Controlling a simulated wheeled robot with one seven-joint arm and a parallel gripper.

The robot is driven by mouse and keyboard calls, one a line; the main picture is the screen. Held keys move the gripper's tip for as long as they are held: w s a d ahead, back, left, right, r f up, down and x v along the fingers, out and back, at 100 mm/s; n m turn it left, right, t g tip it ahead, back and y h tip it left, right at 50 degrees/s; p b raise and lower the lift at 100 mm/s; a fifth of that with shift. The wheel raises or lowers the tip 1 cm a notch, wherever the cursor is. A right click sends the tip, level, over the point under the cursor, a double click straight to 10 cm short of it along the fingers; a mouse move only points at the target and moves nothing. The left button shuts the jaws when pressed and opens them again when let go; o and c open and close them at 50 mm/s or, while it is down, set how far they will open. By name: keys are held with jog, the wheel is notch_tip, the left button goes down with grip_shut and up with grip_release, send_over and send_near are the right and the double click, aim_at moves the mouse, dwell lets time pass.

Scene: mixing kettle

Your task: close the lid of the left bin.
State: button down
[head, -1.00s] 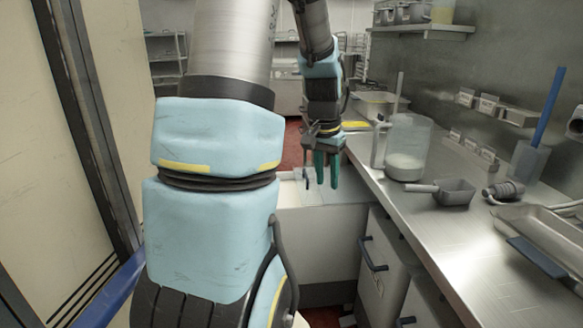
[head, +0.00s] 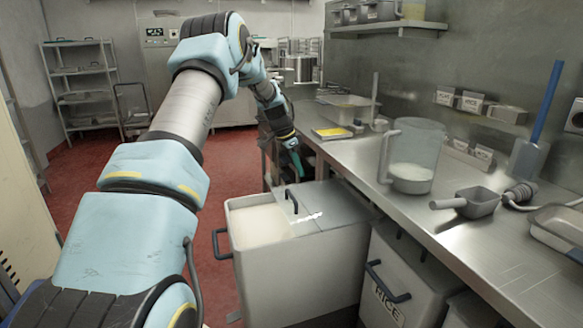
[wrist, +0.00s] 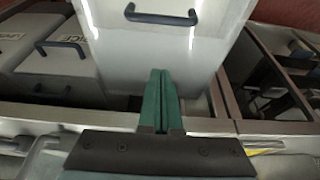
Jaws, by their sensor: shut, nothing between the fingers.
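The left bin (head: 290,270) is a white tub standing out from under the counter. Its pale contents (head: 258,224) show through the open left part of the top. The grey lid (head: 335,207) covers the right part, and a dark handle (head: 291,201) stands near its folded edge. My gripper (head: 297,165), with green fingers, is above the far side of the bin, beside the counter edge, apart from the lid. In the wrist view the fingers (wrist: 161,88) are together and empty, in front of a pale bin surface with a dark handle (wrist: 160,17).
A second bin labelled RICE (head: 385,295) stands under the counter to the right. The steel counter (head: 420,210) holds a clear jug (head: 412,160), a scoop (head: 472,203) and a yellow item (head: 332,132). Red floor (head: 215,185) is free left of the bin.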

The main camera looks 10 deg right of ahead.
jog(key=p, duration=0.2)
send_over(305, 203)
notch_tip(305, 203, down, 6)
jog(key=shift+w+f, duration=0.1)
jog(key=shift+f, duration=0.15)
jog(key=a+p, duration=0.1)
jog(key=a, duration=0.1)
jog(key=shift+a, duration=0.4)
jog(key=shift+s+a+f, duration=0.3)
jog(key=shift+a+f, duration=0.05)
jog(key=shift+a, duration=0.15)
